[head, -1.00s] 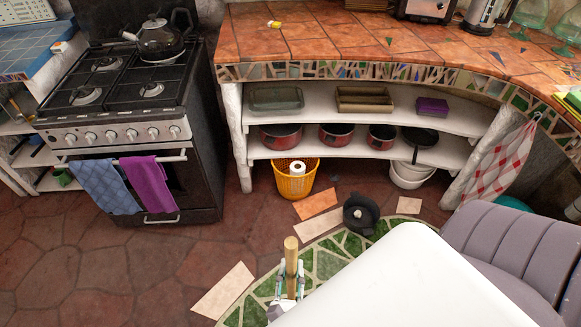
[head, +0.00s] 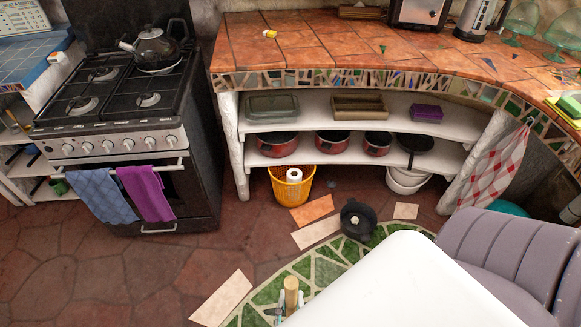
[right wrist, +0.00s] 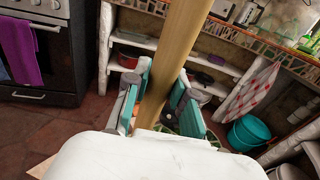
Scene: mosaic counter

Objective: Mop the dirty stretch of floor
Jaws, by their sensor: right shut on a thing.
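My right gripper (head: 291,306) is at the bottom of the head view. It is shut on a pale wooden pole, the mop handle (head: 291,285), whose top end shows just above the fingers. In the right wrist view the handle (right wrist: 182,45) runs up, slightly tilted, between the gripper's two teal-padded fingers (right wrist: 157,98). The mop's head is hidden. The floor (head: 130,275) is reddish-brown stone; I cannot make out a clearly dirty stretch on it. My left gripper is not in view.
A stove (head: 115,140) stands at the left. Curved shelves (head: 345,132) hold pans, with a yellow basket (head: 291,190) below. A black pot-like object (head: 357,218) and loose tiles (head: 222,297) lie near a green mosaic (head: 328,270). A grey padded seat (head: 500,250) is at right. Floor at left is clear.

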